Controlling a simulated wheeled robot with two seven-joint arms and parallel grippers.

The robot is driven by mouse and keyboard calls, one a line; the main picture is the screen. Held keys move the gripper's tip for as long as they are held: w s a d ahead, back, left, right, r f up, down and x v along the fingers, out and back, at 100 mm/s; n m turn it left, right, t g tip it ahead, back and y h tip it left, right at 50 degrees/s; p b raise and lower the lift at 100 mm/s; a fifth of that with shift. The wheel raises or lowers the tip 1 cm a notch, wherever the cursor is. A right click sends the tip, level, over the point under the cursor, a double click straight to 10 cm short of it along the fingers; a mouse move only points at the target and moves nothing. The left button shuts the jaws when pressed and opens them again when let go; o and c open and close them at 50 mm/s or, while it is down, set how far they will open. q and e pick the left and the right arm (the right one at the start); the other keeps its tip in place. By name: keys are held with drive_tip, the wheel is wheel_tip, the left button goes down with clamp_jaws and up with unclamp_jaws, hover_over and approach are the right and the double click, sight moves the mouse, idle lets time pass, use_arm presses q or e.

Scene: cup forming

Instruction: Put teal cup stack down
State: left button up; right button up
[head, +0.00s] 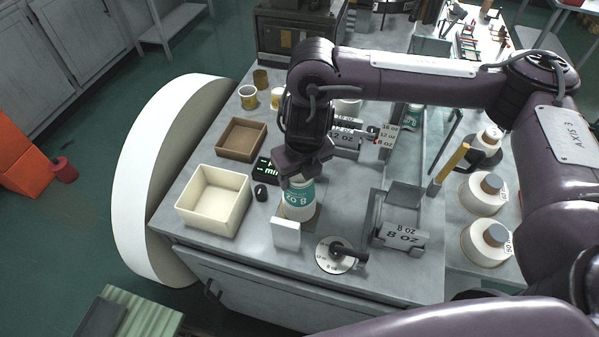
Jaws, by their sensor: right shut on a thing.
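The teal cup stack (298,200) is white with a teal band marked "8 oz", its lettering upside down. It is upright near the front middle of the grey table (262,248). My right gripper (300,172) comes down from above and is shut on the upper part of the stack, hiding its top. A brown pad (314,219) shows around the base of the stack. I cannot tell whether the base touches it. My left gripper is not in view.
A cream bin (213,201) and a brown tray (241,139) stand to the left. A small white block (286,233) is just in front of the stack. A round dial plate (336,255) and a metal "8 oz" holder (401,232) stand to the right.

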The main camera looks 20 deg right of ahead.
drive_tip(key=shift+f, duration=0.15)
drive_tip(key=o, duration=1.3)
drive_tip(key=shift+c, duration=0.2)
wheel_tip(320, 180, up, 12)
drive_tip(key=s+b, duration=0.1)
drive_tip(key=shift+s+d, duration=0.15)
drive_tip(key=shift+s, duration=0.25)
